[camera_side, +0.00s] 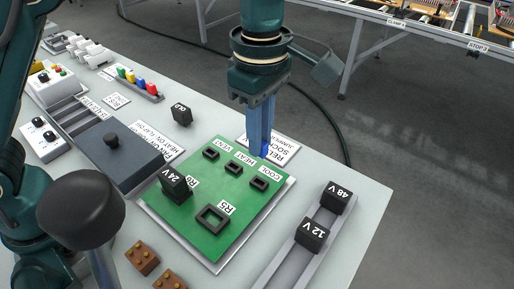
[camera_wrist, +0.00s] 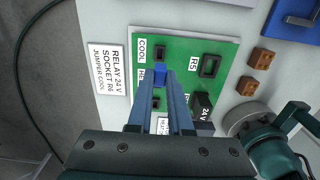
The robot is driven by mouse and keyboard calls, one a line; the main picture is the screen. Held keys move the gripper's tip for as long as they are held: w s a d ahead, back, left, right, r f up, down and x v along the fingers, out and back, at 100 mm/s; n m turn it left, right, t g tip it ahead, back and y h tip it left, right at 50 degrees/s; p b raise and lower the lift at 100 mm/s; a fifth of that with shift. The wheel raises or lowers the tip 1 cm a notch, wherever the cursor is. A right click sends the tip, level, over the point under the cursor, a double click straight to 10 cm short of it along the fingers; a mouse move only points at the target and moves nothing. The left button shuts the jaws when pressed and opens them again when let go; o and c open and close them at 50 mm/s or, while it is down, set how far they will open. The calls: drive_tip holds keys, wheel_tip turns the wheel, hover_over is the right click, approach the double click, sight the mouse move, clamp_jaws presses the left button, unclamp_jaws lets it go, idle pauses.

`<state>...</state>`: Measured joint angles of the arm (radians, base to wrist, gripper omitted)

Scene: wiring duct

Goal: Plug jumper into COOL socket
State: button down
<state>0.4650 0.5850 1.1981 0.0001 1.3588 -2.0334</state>
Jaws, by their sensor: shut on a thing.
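My gripper (camera_side: 262,150) is shut on the blue jumper (camera_wrist: 160,75) and points down over the green board (camera_side: 198,233). The jumper appears above the board between the fingertips. The COOL socket (camera_side: 259,184) is a small black socket on the board, empty, and it also shows in the wrist view (camera_wrist: 157,52) just beyond the jumper. The HEAT socket (camera_side: 234,168) is to its left in the side view. In the wrist view the jumper and fingers cover part of the HEAT area. The exact gap between jumper and board cannot be told.
The 24 V relay (camera_side: 175,186) stands upright on the board, near the empty R5 socket (camera_side: 212,217). The 48 V (camera_side: 335,197) and 12 V (camera_side: 312,234) blocks sit on a rail at right. A black OLD block (camera_side: 181,116) lies behind the board.

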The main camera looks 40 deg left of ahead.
drive_tip(key=shift+f, duration=0.1)
drive_tip(key=shift+f, duration=2.8)
drive_tip(key=shift+f, duration=0.9)
drive_tip(key=c, duration=0.8)
unclamp_jaws()
drive_tip(key=shift+o, duration=0.2)
drive_tip(key=shift+r, duration=2.55)
